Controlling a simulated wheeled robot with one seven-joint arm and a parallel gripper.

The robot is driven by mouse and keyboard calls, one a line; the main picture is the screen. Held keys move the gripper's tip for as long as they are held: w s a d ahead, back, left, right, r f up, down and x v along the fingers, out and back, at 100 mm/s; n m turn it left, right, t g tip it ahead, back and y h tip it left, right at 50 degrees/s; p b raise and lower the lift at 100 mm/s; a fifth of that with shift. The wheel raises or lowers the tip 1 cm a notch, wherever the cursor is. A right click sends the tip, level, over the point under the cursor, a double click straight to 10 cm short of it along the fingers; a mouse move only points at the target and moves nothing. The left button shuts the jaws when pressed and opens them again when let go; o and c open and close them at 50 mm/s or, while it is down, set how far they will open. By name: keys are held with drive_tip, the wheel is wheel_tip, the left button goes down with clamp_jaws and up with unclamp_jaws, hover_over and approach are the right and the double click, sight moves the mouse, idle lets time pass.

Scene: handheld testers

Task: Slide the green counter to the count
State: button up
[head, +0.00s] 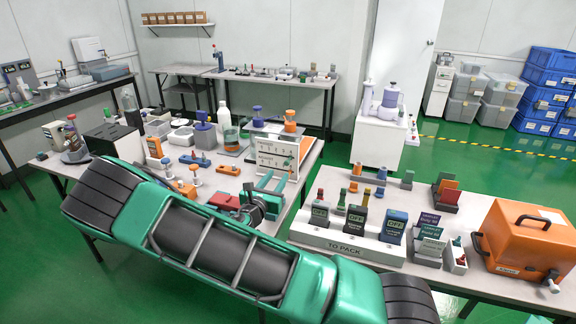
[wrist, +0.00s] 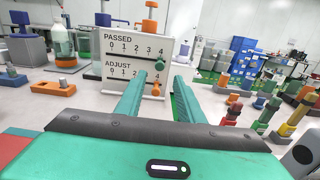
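A white counting board (wrist: 122,52) stands upright ahead of my gripper, with a PASSED row above an ADJUST row, each numbered 0 to 4. The green counter (wrist: 160,64) is at the right end of the PASSED row, below the 4. An orange counter (wrist: 156,89) is at the right end of the ADJUST row. My gripper (wrist: 160,76) is open and empty, its teal fingers pointing at the board on either side of the counters' line. In the head view the board (head: 272,157) stands just beyond my gripper (head: 279,181); the counters are too small to tell apart there.
Three handheld testers, one of them dark blue (head: 394,227), stand in the white TO PACK rack (head: 345,247) on the right table. An orange case (head: 525,238) stands at that table's right end. Bottles, blocks and tools crowd the left table (head: 311,160) around the board.

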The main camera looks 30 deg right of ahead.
sight(286, 164)
drive_tip(key=x, duration=1)
drive_tip(key=shift+w+d, duration=0.25)
clamp_jaws()
